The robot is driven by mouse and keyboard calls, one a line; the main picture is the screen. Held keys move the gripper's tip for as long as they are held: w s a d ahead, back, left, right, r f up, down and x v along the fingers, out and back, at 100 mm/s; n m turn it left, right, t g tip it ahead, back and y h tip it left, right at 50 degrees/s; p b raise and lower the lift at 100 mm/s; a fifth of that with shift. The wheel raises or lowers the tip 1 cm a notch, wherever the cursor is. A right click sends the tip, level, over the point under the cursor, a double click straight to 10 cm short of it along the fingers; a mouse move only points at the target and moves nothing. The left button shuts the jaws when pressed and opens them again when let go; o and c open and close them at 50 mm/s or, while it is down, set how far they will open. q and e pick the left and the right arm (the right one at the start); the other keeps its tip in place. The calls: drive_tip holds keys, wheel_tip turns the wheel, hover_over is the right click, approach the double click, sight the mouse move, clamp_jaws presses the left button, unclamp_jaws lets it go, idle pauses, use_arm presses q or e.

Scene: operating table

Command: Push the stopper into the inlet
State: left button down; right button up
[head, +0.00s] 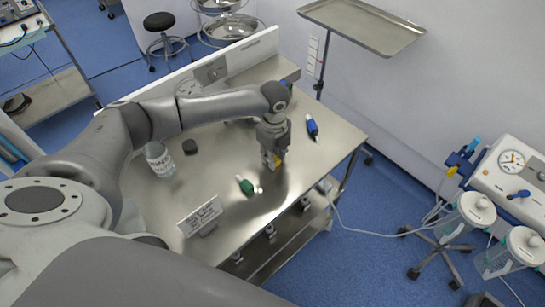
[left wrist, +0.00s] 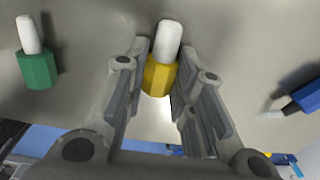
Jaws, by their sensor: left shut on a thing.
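My left gripper (head: 273,158) is over the right part of the steel table, fingers pointing down. It is shut on a yellow stopper (left wrist: 159,78) with a white rounded tip, which sits between the fingers in the left wrist view; a bit of its yellow also shows in the head view. A green stopper (head: 245,186) with a white tip lies on the table; it is at the left of the left wrist view (left wrist: 38,68). A blue stopper (head: 312,126) lies near the right edge. A white panel (head: 242,56) with grey fittings stands along the back; which is the inlet, I cannot tell. My right gripper is out of view.
On the steel table (head: 290,190) are a clear labelled bottle (head: 159,159), a small black cap (head: 190,146) and a white sign (head: 200,216). A tray stand (head: 362,24) is behind, and a suction unit (head: 512,165) stands right. The front right tabletop is clear.

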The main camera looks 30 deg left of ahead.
use_arm(q)
drive_tip(key=shift+r+b, duration=0.35)
drive_tip(key=shift+r, duration=0.3)
drive_tip(key=s+d+r+b, duration=0.1)
drive_tip(key=s+d+r, duration=0.1)
drive_tip(key=d+r, duration=0.4)
drive_tip(key=s+d+r+b, duration=0.2)
drive_tip(key=d+r, duration=0.3)
drive_tip(key=d, duration=0.2)
drive_tip(key=shift+s+d+r, duration=0.15)
drive_tip(key=shift+s+r, duration=0.15)
drive_tip(key=shift+r, duration=0.05)
